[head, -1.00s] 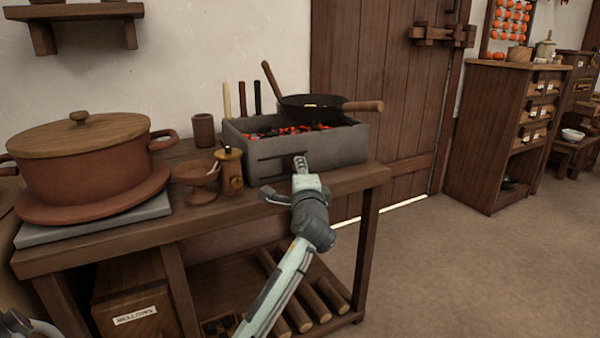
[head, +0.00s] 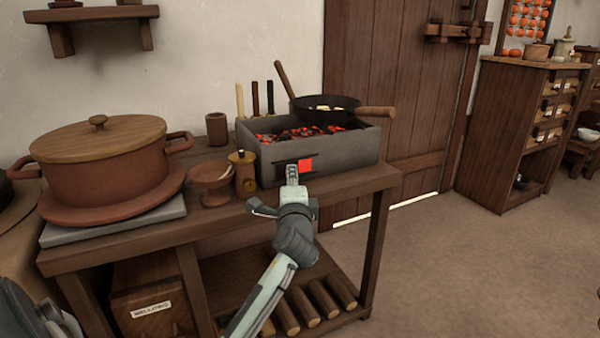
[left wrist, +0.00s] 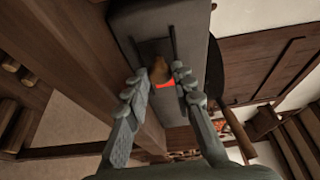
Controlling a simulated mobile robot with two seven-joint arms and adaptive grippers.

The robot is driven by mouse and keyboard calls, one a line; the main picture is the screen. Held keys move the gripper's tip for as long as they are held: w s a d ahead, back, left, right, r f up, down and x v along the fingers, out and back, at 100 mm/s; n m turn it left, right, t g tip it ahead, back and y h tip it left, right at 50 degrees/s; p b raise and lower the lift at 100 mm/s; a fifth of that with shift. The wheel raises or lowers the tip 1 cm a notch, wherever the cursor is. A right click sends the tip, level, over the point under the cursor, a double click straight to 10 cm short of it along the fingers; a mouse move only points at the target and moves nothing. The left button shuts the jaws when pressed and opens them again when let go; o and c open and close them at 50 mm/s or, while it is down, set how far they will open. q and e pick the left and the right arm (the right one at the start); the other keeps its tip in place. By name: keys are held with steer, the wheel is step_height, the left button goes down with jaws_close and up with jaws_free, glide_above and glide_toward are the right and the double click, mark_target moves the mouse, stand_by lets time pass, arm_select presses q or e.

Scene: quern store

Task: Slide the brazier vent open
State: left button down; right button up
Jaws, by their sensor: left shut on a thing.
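The grey brazier (head: 340,153) stands on the wooden bench, with glowing coals inside. Its front vent has a dark sliding plate (head: 281,166), and a red-glowing opening (head: 306,166) shows to the right of my gripper. My left gripper (head: 292,174) is at the vent front. In the left wrist view its two fingers (left wrist: 159,80) are on either side of a brown knob (left wrist: 159,68), shut on it. The red opening (left wrist: 165,85) shows just beside the knob. The fingers partly hide the plate in the head view. My right gripper is not in view.
A black pan (head: 326,106) rests on the brazier, its handle sticking out right. A lidded jar (head: 243,172) and small bowl (head: 212,184) stand close left of the gripper. A large lidded pot (head: 105,165) is further left. The floor at right is clear.

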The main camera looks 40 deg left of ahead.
arm_select(q)
steer(key=shift+s+a+f, duration=0.1)
steer(key=shift+a, duration=0.05)
steer(key=c, duration=1.5)
jaws_free()
steer(key=shift+s, duration=0.1)
steer(key=shift+c, duration=0.2)
steer(key=v, duration=1.2)
